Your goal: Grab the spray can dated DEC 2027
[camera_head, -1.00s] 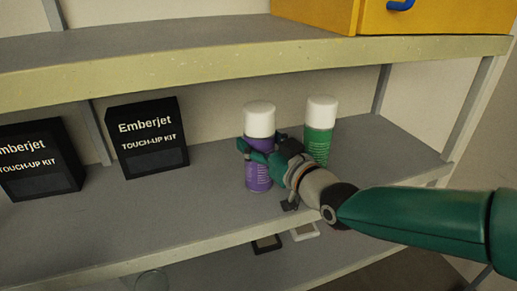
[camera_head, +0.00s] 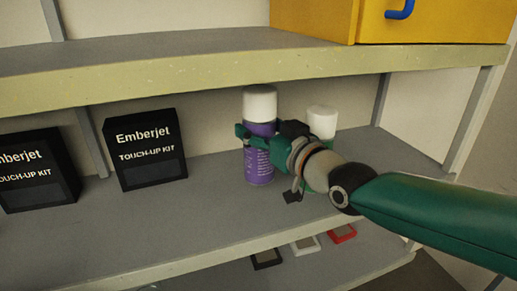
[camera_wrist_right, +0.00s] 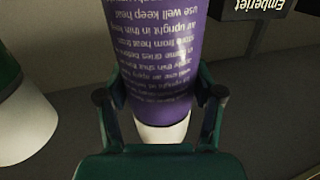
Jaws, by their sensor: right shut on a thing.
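A purple spray can (camera_head: 259,170) with a white cap is held upright in my right gripper (camera_head: 256,138), which is shut around its upper body. The can appears raised a little above the middle shelf. In the right wrist view the purple can (camera_wrist_right: 158,65) shows upside down between the fingers (camera_wrist_right: 160,97). Its small white print includes storage advice, but I read no date on it. A second can, green with a white cap (camera_head: 321,122), stands behind my right gripper, its body mostly hidden. It also shows at the left of the right wrist view (camera_wrist_right: 22,130). My left gripper is not in view.
Two black Emberjet touch-up kit boxes (camera_head: 146,160) (camera_head: 34,178) stand left on the middle shelf (camera_head: 215,205). An upper shelf (camera_head: 190,78) runs overhead, bearing a yellow cabinet (camera_head: 450,22). Small black, white and red items (camera_head: 265,259) lie on the shelf below.

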